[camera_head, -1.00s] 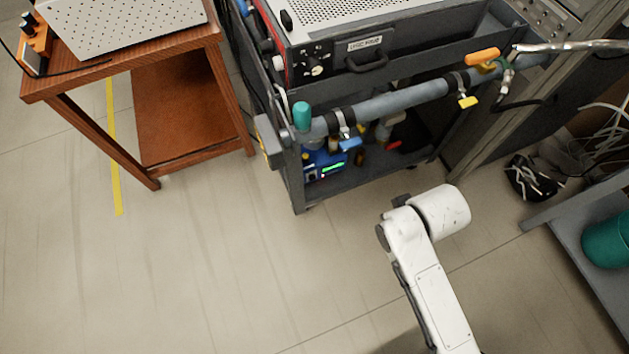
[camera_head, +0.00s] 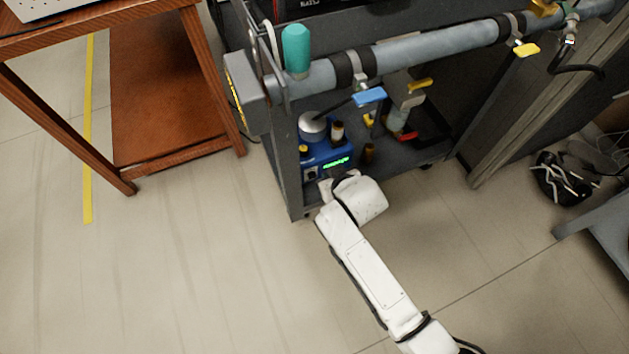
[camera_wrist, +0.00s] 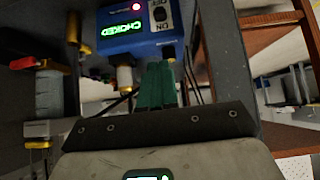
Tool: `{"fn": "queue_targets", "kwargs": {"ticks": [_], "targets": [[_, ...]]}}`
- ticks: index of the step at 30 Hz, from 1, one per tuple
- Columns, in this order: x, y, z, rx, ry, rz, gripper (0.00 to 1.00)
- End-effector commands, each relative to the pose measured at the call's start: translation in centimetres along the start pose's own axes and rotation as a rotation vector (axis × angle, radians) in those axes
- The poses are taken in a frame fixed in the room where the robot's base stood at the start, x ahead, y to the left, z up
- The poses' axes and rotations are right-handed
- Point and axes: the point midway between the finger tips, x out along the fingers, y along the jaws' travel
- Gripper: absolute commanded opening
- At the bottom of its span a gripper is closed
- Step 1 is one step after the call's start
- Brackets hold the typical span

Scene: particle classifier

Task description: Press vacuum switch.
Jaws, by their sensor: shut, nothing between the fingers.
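The vacuum switch (camera_wrist: 160,14) is a dark switch on a pale plate with upside-down ON and OFF lettering in the wrist view. It sits on a blue pump box (camera_wrist: 128,30) beside a lit green display. In the head view the blue pump box (camera_head: 328,158) stands on the cart's lower shelf, and my white arm reaches to its front. My gripper (camera_wrist: 159,66) has its green fingers shut together and empty. In the wrist view its tips are just below the box, under the switch. I cannot tell whether they touch. In the head view the fingers are not clearly visible.
A grey pipe (camera_head: 425,48) with valve handles crosses above the shelf. A grey box (camera_head: 246,92) is on the cart's left side. A wooden table (camera_head: 165,85) stands at left and a grey cabinet (camera_head: 545,95) at right. The floor in front is clear.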

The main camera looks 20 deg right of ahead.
Motion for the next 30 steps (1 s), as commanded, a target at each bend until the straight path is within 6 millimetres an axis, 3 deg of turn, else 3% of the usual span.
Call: {"fn": "queue_targets", "kwargs": {"ticks": [3, 20, 30], "targets": [[1.3, -0.5, 0.1, -0.002, 0.022, -0.007, 0.0], [2.3, -0.6, 0.0, -0.002, 0.03, -0.009, 0.0], [8.3, -0.7, 0.0, -0.002, 0.029, -0.009, 0.0]]}}
